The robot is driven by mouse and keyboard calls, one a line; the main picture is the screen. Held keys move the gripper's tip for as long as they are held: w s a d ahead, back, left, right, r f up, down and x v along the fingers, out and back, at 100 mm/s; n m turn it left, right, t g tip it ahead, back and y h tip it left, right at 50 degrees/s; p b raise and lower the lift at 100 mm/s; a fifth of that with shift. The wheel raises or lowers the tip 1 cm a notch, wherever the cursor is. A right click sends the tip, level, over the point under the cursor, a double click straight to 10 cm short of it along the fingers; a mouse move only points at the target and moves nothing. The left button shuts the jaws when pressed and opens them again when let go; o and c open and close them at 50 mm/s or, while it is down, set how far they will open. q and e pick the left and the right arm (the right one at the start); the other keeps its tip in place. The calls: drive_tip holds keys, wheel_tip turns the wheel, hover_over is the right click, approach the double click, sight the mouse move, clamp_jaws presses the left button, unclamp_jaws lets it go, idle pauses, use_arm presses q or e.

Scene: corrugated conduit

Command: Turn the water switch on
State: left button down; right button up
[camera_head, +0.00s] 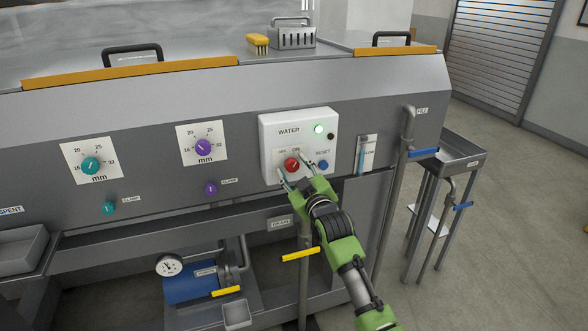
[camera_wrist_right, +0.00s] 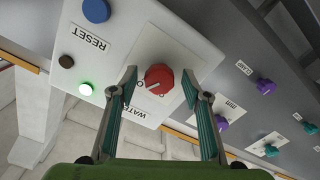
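The water switch is a red round knob (camera_head: 291,164) on a white box labelled WATER (camera_head: 267,140), with OFF and ON marks above it. A green lamp (camera_head: 318,129) on the box is lit. My right gripper (camera_head: 292,166) is open in front of the box, one finger on each side of the knob. In the right wrist view the red knob (camera_wrist_right: 159,79) sits between the fingertips, with a visible gap on both sides. Its white mark points toward the lower left there, the side of the lit lamp (camera_wrist_right: 85,89). My left gripper is not in view.
A blue RESET button (camera_head: 323,165) sits close right of the knob. A purple dial (camera_head: 203,146) and a teal dial (camera_head: 90,166) are further left on the panel. A pipe with a blue handle (camera_head: 423,153) stands right of the box.

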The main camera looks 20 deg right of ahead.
drive_tip(key=s, duration=1.2)
drive_tip(key=shift+d, duration=0.25)
wheel_tip(320, 180, down, 21)
drive_tip(key=s+m+g, duration=0.1)
drive_tip(key=s+g, duration=0.1)
drive_tip(key=g, duration=0.2)
drive_tip(key=s+f+g, duration=0.1)
drive_tip(key=s+f, duration=0.3)
drive_tip(key=f, duration=0.4)
drive_tip(key=s+a+f+m+g, duration=0.1)
drive_tip(key=s+f+g, duration=0.1)
drive_tip(key=s+f, duration=0.35)
drive_tip(key=s+f+g, duration=0.1)
drive_tip(key=s+f, duration=0.1)
drive_tip(key=f, duration=0.7)
drive_tip(key=s+f+g, duration=0.3)
drive_tip(key=s+f, duration=0.5)
drive_tip(key=s, duration=0.6)
drive_tip(key=s+d+f+m+g, duration=0.1)
drive_tip(key=s+f+g, duration=0.2)
drive_tip(key=s+f, duration=0.5)
drive_tip(key=s+f+g, duration=0.3)
drive_tip(key=s+f, duration=0.5)
drive_tip(key=s, duration=1.4)
drive_tip(key=shift+d+f+m+h, duration=0.15)
drive_tip(key=shift+m+h, duration=0.15)
drive_tip(key=shift+m, duration=0.1)
